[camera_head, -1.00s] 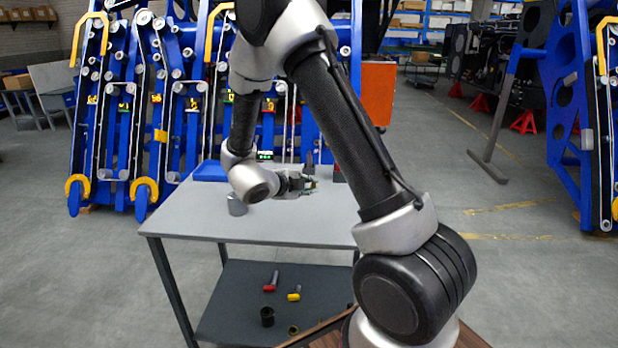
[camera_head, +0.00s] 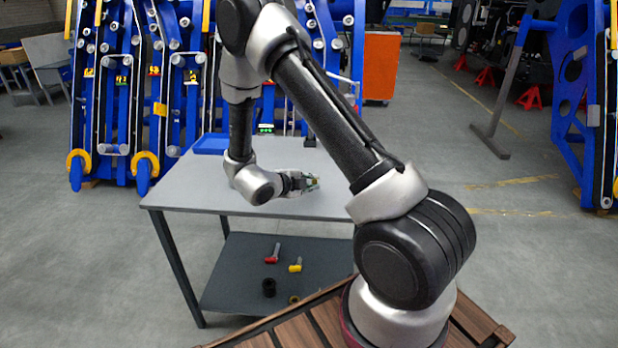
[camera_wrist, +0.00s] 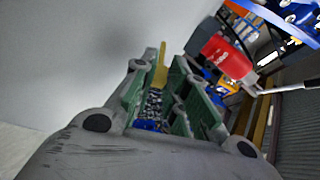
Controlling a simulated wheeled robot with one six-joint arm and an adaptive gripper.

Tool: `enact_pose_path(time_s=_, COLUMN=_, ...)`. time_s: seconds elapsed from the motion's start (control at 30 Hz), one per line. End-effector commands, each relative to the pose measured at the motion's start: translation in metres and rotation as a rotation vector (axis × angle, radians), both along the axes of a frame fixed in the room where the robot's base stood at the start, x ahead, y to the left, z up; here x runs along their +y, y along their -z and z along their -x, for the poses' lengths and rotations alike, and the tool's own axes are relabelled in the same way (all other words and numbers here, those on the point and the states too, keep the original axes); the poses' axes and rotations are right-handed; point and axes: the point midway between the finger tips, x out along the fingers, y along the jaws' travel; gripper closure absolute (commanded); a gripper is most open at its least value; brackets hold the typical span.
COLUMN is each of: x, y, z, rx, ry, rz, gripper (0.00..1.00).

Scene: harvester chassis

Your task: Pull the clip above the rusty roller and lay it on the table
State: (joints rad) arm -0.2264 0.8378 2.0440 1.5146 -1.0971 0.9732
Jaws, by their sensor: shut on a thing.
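My gripper (camera_head: 312,184) hangs over the right part of the grey table (camera_head: 190,187), pointing right. In the wrist view its green-lined fingers (camera_wrist: 170,98) are shut on a small yellow piece, which I take to be the clip (camera_wrist: 161,66). It sticks out past the fingertips. In the head view the clip is too small to make out clearly. I cannot tell whether it touches the table top. I cannot pick out the rusty roller in either view.
A blue tray (camera_head: 211,144) lies at the table's back left. The lower shelf (camera_head: 236,272) bears a red-ended piece (camera_head: 272,254), a yellow-ended piece (camera_head: 295,265) and dark rings. A red object (camera_wrist: 226,57) shows beyond the fingers. Blue machine frames (camera_head: 103,90) stand behind. The table's left part is clear.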

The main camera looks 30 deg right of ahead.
Motion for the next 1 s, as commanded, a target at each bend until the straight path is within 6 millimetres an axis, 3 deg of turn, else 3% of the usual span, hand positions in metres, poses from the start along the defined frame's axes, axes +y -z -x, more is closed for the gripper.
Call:
enact_pose_path(time_s=0.23, x=0.0, y=0.0, z=0.0, rx=0.0, ry=0.0, rz=0.0, gripper=1.0)
enact_pose_path(time_s=0.27, x=0.0, y=0.0, z=0.0, rx=0.0, ry=0.0, rz=0.0, gripper=0.79)
enact_pose_path(time_s=0.37, x=0.0, y=0.0, z=0.0, rx=0.0, ry=0.0, rz=0.0, gripper=0.61)
enact_pose_path(time_s=0.4, x=0.0, y=0.0, z=0.0, rx=0.0, ry=0.0, rz=0.0, gripper=0.6)
enact_pose_path(time_s=0.77, x=0.005, y=-0.002, z=0.002, rx=0.0, ry=-0.001, rz=0.0, gripper=0.6)
enact_pose_path(time_s=1.0, x=0.043, y=-0.022, z=0.017, rx=-0.002, ry=-0.005, rz=-0.001, gripper=0.6)
